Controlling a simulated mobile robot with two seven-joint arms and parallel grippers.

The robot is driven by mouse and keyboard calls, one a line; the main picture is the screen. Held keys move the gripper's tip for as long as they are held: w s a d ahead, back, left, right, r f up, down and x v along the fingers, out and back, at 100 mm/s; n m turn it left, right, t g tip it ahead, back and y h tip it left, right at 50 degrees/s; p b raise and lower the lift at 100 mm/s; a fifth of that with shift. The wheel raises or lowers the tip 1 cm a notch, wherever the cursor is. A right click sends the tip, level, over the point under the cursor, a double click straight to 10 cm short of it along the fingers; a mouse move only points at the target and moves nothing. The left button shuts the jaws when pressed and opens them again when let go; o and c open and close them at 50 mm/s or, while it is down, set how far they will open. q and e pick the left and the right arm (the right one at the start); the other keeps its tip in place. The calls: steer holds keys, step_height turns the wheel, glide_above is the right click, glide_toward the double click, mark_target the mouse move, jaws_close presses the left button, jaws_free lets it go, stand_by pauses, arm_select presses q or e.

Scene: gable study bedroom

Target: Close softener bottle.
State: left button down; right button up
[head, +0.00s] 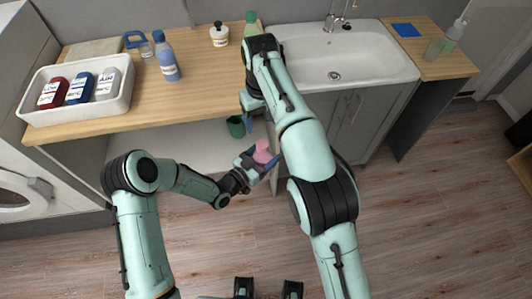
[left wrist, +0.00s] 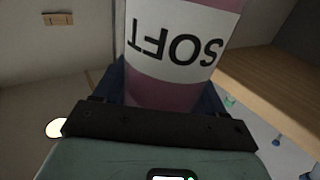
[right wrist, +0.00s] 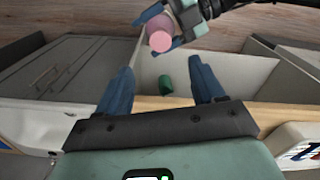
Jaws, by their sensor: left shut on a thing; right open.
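The pink softener bottle (head: 263,152) is held in my left gripper (head: 259,161) in front of the counter. In the left wrist view its white label reading SOFT (left wrist: 175,40) fills the space between the fingers. In the right wrist view the bottle (right wrist: 160,41) is seen nearly end-on as a light pink disc, with my left gripper's fingers on either side. I cannot tell whether a cap is on it. My right gripper (head: 249,118) is open and empty near the counter's front edge. Its spread blue fingers (right wrist: 160,88) point toward the bottle, apart from it.
A white tray (head: 75,113) with three bottles stands on the left of the wooden counter (head: 190,95). A blue bottle (head: 167,58), a white jar (head: 219,35) and a green bottle (head: 251,20) stand farther back. A sink (head: 350,55) is right. A green container (head: 236,127) sits below the counter.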

steer(key=shift+r, duration=0.7)
